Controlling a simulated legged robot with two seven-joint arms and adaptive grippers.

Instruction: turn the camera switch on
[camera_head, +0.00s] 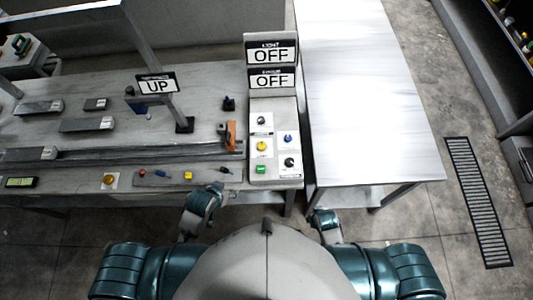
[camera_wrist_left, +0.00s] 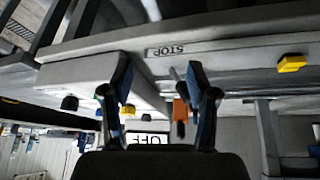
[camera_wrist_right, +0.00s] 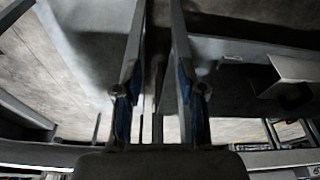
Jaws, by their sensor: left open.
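A control panel (camera_head: 276,185) at the right end of the workbench carries two black knobs (camera_head: 261,120) (camera_head: 289,162), plus blue, yellow and green controls. Above it are two signs reading OFF (camera_head: 271,54) (camera_head: 271,80); their small labels are too blurred to read surely, so I cannot tell which is the camera's. My left gripper (camera_head: 218,189) is at the bench's front edge, left of the panel. In the left wrist view it (camera_wrist_left: 159,65) is open and empty, with the panel upside down beyond. My right gripper (camera_head: 325,216) is low, right of the panel; the right wrist view shows it (camera_wrist_right: 158,65) open and empty.
A bare metal table (camera_head: 370,100) stands right of the panel. The bench holds an UP sign (camera_head: 156,85), an orange part (camera_head: 231,135), a rail (camera_head: 130,153) and front-edge buttons (camera_head: 187,177). A floor grate (camera_head: 477,200) lies far right.

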